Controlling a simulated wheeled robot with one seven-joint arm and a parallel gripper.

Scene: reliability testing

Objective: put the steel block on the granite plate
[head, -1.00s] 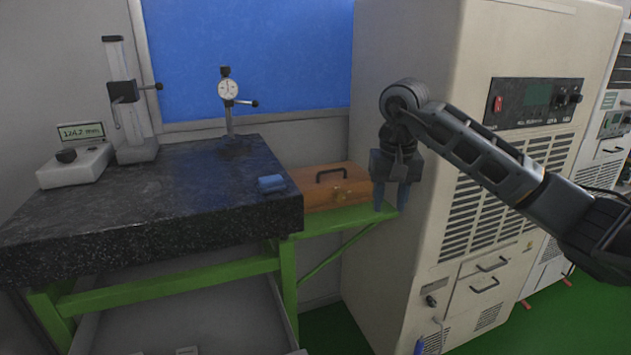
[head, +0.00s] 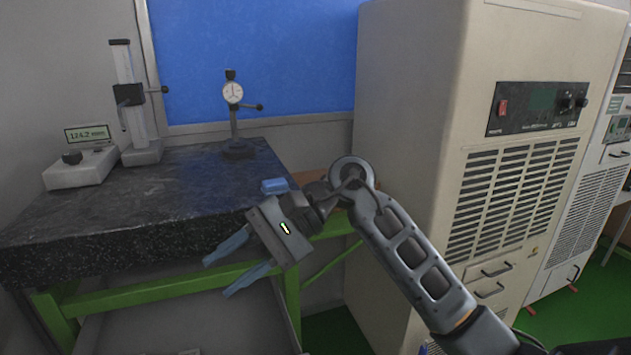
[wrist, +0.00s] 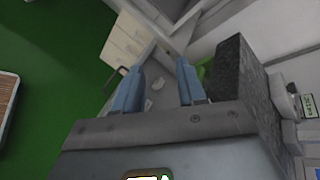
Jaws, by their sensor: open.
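The granite plate (head: 120,205) is a thick, dark speckled slab on a green stand at left; its side also shows in the wrist view (wrist: 236,75). My gripper (head: 218,278) is open and empty, in front of the plate's front right corner, its blue fingers pointing down and left. In the wrist view its fingers (wrist: 158,68) are spread with nothing between them. I cannot make out a steel block for certain. Small pale pieces (wrist: 149,104) lie below, between the fingers in the wrist view, too small to identify.
A small blue block (head: 275,186) lies on the plate's right edge. A dial gauge stand (head: 233,115), a height gauge (head: 132,100) and a readout box (head: 80,167) stand at the back. A tall beige cabinet (head: 410,140) is at right. The plate's middle is clear.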

